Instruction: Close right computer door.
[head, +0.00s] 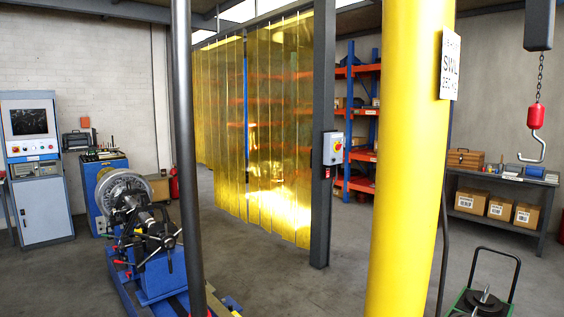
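The computer cabinet (31,148) stands at the far left of the head view against the white wall. It is blue and grey, with a dark monitor (29,121) at the top and a control panel below it. A plain light grey door panel (44,210) covers its lower front. The panel looks roughly in line with the cabinet front; I cannot tell whether it is fully shut or slightly ajar. No separate right door can be made out clearly. My gripper is not in view.
A blue balancing machine with a metal rotor (123,192) stands right of the cabinet, beside a blue tool cabinet (90,172). A dark pole (186,150) and a yellow column (409,160) stand close. Yellow strip curtains (280,120) hang behind. Grey floor (265,270) is clear mid-view.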

